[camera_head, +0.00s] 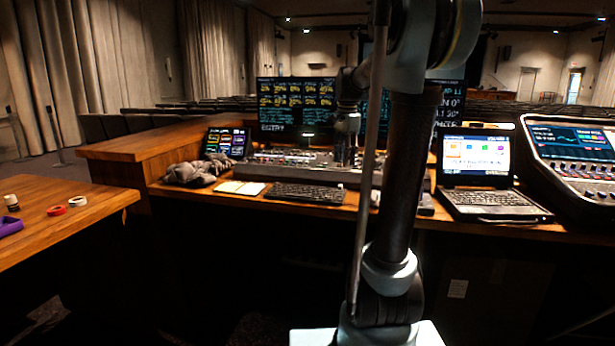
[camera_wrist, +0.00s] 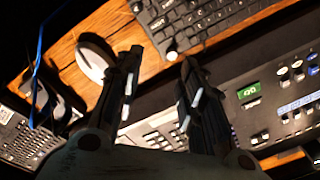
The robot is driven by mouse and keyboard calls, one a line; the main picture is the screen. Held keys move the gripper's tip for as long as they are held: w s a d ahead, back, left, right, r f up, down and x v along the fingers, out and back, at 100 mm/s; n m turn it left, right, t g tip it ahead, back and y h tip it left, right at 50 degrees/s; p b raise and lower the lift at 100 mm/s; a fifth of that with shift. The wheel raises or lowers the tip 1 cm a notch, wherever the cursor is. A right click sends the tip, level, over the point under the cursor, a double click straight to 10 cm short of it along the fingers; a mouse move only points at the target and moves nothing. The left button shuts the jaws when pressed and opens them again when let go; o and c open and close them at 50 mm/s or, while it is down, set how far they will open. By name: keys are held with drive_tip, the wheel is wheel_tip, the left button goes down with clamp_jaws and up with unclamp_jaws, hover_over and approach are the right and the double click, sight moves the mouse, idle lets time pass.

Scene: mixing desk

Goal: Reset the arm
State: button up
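My arm rises through the middle of the head view and bends over the desk. My gripper (camera_head: 345,158) hangs fingers-down over the mixing console (camera_head: 290,160), partly behind my own arm. In the wrist view my gripper (camera_wrist: 161,57) has its two dark fingers spread apart with nothing between them. The console (camera_wrist: 285,90) lies to the right and below the fingers there. The head view does not show clearly whether the fingertips touch anything.
A keyboard (camera_head: 307,194) lies in front of the console, and a pale mouse (camera_wrist: 95,55) lies near the left finger. An open laptop (camera_head: 478,170) and a second mixer (camera_head: 575,160) stand at right. Gloves (camera_head: 195,172) lie left. Tape rolls (camera_head: 77,201) sit on the side table.

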drive_tip(key=s+f+n, duration=0.4)
drive_tip(key=s+f, duration=0.3)
drive_tip(key=s, duration=0.3)
drive_tip(key=s+f+n+t, duration=0.1)
drive_tip(key=s+f+n, duration=0.3)
drive_tip(key=s+f, duration=0.3)
drive_tip(key=s+f+n, duration=0.4)
drive_tip(key=s+f, duration=0.3)
drive_tip(key=s, duration=0.7)
drive_tip(key=shift+f+t, duration=0.3)
drive_tip(key=shift+f, duration=0.1)
drive_tip(key=shift+a, duration=0.1)
